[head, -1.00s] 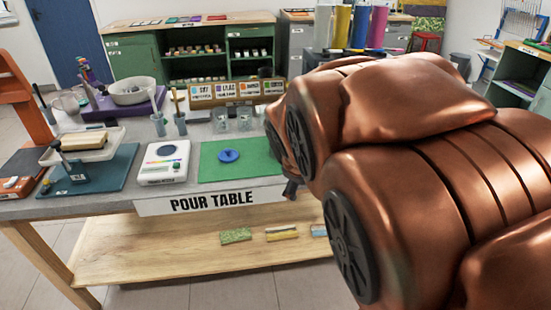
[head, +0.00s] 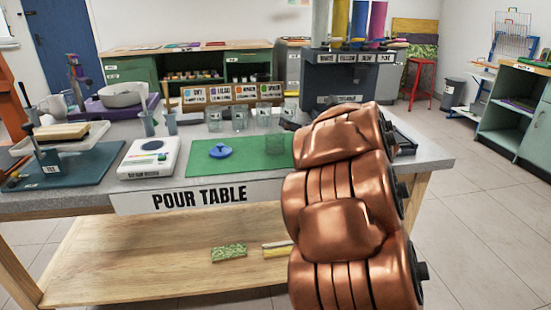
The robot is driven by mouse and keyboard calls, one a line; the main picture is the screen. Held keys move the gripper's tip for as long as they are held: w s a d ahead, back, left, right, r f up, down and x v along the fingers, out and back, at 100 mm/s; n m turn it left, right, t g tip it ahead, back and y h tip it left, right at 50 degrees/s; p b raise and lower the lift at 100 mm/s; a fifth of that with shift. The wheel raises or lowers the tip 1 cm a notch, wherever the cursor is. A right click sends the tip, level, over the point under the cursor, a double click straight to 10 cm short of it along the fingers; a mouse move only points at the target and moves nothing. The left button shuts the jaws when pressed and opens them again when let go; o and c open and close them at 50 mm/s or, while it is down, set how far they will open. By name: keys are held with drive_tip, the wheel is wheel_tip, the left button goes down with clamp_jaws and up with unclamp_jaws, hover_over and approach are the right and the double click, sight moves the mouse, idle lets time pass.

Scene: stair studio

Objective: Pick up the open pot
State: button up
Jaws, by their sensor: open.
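A small blue round piece (head: 221,151), like a lid with a knob, lies on the green mat (head: 262,160) on the pour table. Several clear open cups (head: 240,118) stand in a row behind the mat. I cannot tell which vessel is the open pot. My copper arm covers the right part of the mat and table. A small dark tip at the arm's left edge looks like part of my gripper (head: 289,125), near the rightmost cups; the rest is hidden behind the arm. I see nothing held.
A white scale (head: 150,158) stands left of the mat. Further left are a blue-grey board (head: 65,172) with a tray (head: 50,136), and a white bowl (head: 122,95). Labelled cards (head: 219,93) stand behind the cups. The floor to the right (head: 480,220) is clear.

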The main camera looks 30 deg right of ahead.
sight(282, 140)
drive_tip(key=f+n+y, duration=0.1)
drive_tip(key=a+f+n+y+b, duration=0.1)
drive_tip(key=f+n, duration=0.1)
drive_tip(key=s+f+n+y+b, duration=0.1)
drive_tip(key=f+n+y, duration=0.1)
drive_tip(key=shift+a, duration=0.35)
drive_tip(key=shift+s+a+f+n+y, duration=0.15)
drive_tip(key=shift+a+f+n+y, duration=0.15)
drive_tip(key=shift+n+y, duration=0.3)
drive_tip(key=shift+x, duration=1.3)
drive_tip(key=shift+d+r+b+x, duration=0.1)
drive_tip(key=shift+d+b+x, duration=0.1)
drive_tip(key=shift+x, duration=1.05)
drive_tip(key=shift+d+r+b+x, duration=0.1)
drive_tip(key=shift+r+b+x, duration=0.05)
drive_tip(key=shift+x, duration=1.15)
drive_tip(key=c, duration=1.5)
